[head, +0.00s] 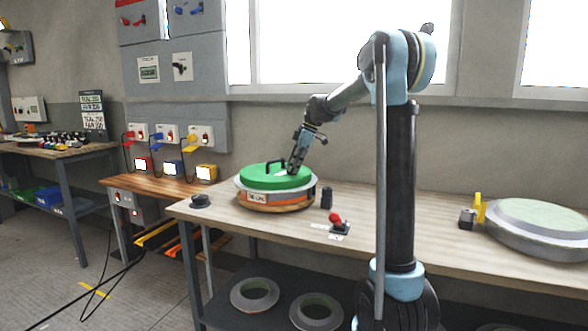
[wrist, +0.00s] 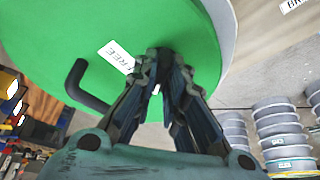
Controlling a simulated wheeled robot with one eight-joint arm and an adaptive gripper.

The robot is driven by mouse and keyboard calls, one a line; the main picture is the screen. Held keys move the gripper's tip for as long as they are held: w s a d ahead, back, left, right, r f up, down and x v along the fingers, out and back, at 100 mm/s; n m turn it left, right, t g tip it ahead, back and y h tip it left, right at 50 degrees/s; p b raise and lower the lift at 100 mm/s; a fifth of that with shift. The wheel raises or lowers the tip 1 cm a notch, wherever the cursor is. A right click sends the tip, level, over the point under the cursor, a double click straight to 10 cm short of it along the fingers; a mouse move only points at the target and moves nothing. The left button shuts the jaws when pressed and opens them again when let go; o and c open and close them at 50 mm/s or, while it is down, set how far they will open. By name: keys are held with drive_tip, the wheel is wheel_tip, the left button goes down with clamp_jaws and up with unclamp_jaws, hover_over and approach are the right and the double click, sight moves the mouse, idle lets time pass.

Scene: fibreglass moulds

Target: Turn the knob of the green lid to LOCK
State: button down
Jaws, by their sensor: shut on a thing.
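The green lid (head: 270,177) lies on a round mould with an orange band (head: 285,205) on the bench, and it fills the upper part of the wrist view (wrist: 130,22). A black bar handle (wrist: 80,88) stands on the lid, with a white label reading FREE (wrist: 115,56) between it and my fingers. My gripper (head: 292,172) reaches down to the lid's right part. In the wrist view its fingertips (wrist: 165,62) meet at the lid, shut on the knob, which they mostly hide. I cannot make out the knob's pointer. No LOCK label is readable.
On the bench a black cylinder (head: 326,197) and a red-topped device (head: 337,224) stand close to the mould's right. A dark round piece (head: 200,201) lies left. A large pale mould (head: 540,226) lies far right.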

drive_tip(key=c, duration=1.6)
unclamp_jaws()
drive_tip(key=shift+c, duration=0.2)
drive_tip(key=v, duration=1.2)
